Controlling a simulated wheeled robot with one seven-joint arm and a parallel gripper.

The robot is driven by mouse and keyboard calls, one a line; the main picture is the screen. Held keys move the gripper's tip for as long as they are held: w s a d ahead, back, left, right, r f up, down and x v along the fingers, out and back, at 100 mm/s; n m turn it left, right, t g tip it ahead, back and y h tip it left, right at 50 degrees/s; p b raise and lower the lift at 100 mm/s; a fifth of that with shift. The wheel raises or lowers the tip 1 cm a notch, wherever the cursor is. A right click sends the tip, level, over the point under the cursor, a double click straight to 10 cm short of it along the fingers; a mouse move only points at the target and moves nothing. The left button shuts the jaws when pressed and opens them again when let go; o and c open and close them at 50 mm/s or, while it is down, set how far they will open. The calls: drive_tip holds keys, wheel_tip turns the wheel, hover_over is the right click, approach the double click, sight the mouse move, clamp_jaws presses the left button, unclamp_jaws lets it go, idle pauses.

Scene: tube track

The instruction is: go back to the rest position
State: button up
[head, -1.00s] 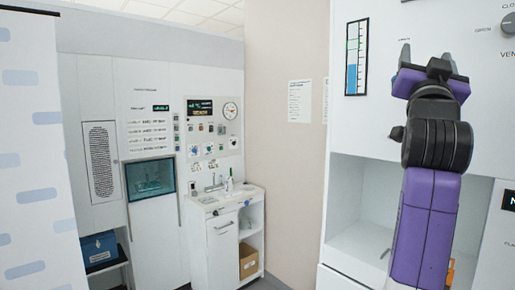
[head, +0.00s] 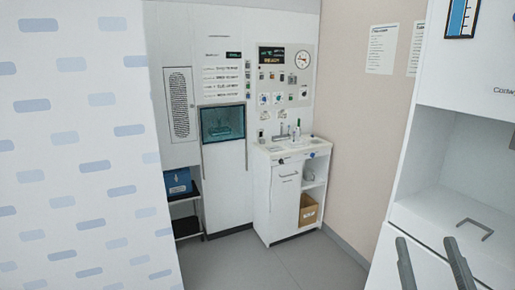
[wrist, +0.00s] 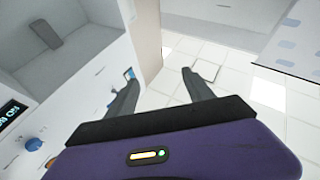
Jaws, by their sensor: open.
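My gripper (head: 432,252) shows at the lower right of the head view, in front of the white cabinet. Only its two grey fingers are visible there; they are apart with nothing between them. In the wrist view my gripper (wrist: 159,78) is open and empty, its fingers spread in front of the purple wrist body. The rest of the arm is outside the head view.
The white cabinet (head: 450,130) with an open niche stands close at right. A patterned panel (head: 80,150) fills the left. A sink counter (head: 292,150) stands at the back. Grey floor (head: 270,265) is clear between them. The wrist view shows a blue knob (wrist: 33,144).

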drive_tip(key=s+a+f+g+y+b, duration=0.1)
drive_tip(key=s+a+f+g, duration=0.3)
drive_tip(key=s+f, duration=0.7)
drive_tip(key=s+a+f+g+y, duration=0.3)
drive_tip(key=s+f, duration=0.9)
drive_tip(key=s, duration=0.8)
drive_tip(key=shift+a+f+n+g+y+b, duration=0.2)
drive_tip(key=shift+a+n+g+y+b, duration=0.15)
drive_tip(key=shift+a+g, duration=0.6)
drive_tip(key=shift+a+t, duration=0.2)
drive_tip(key=shift+t, duration=0.05)
drive_tip(key=shift+c, duration=0.4)
